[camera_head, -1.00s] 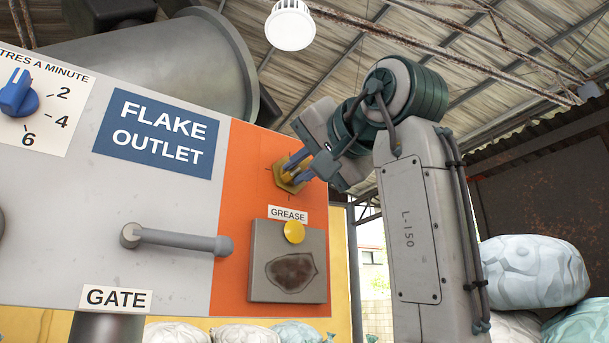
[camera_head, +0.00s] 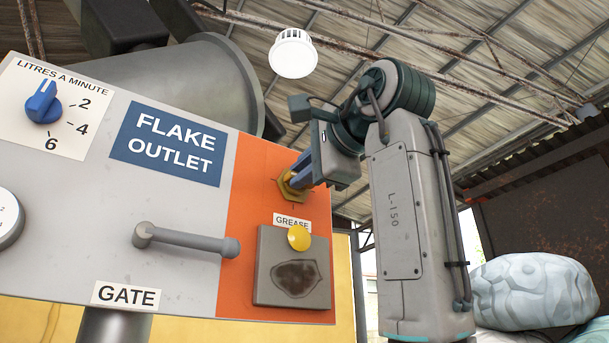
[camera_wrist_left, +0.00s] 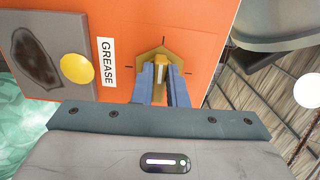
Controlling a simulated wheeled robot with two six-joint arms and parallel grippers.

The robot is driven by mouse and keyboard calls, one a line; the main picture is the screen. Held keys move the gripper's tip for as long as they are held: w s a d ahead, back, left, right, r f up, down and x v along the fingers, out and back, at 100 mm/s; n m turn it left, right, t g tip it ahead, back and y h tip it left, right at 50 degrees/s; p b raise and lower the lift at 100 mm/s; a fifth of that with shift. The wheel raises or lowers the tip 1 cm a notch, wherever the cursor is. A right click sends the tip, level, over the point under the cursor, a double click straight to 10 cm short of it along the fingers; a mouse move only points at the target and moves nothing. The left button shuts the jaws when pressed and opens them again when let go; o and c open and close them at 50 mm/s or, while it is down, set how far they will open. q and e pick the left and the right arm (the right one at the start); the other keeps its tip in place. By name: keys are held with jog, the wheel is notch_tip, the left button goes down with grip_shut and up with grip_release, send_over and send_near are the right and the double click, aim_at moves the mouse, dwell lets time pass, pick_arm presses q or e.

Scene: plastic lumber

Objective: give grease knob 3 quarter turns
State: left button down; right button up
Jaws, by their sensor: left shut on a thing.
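The grease knob (camera_head: 288,184) is a brass-coloured knob on a six-sided base, on the orange part of the panel above the GREASE label (camera_head: 291,221). My left gripper (camera_head: 296,178) reaches it from the right, its blue fingers closed on the knob. In the left wrist view the knob's bar (camera_wrist_left: 161,72) stands between the two blue fingertips of the gripper (camera_wrist_left: 162,80). Short dark tick marks show on the orange face around the base. The fingers hide part of the knob. My right gripper is not in view.
Below the knob are a yellow button (camera_head: 299,238) and a grey plate (camera_head: 262,292) with a dark stain. A grey gate handle (camera_head: 188,240) sticks out to the left. A blue dial (camera_head: 43,102) is at the far left. Pale sacks (camera_head: 535,291) lie at the lower right.

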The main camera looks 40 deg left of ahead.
pick_arm(q)
jog(key=shift+r, duration=0.15)
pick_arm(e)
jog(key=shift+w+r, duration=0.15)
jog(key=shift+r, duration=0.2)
pick_arm(q)
jog(key=shift+m, duration=0.3)
jog(key=c, duration=1.7)
grip_release()
jog(key=shift+o, duration=1.3)
jog(key=shift+a, duration=0.2)
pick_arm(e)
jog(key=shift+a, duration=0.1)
pick_arm(q)
jog(key=shift+d, duration=0.1)
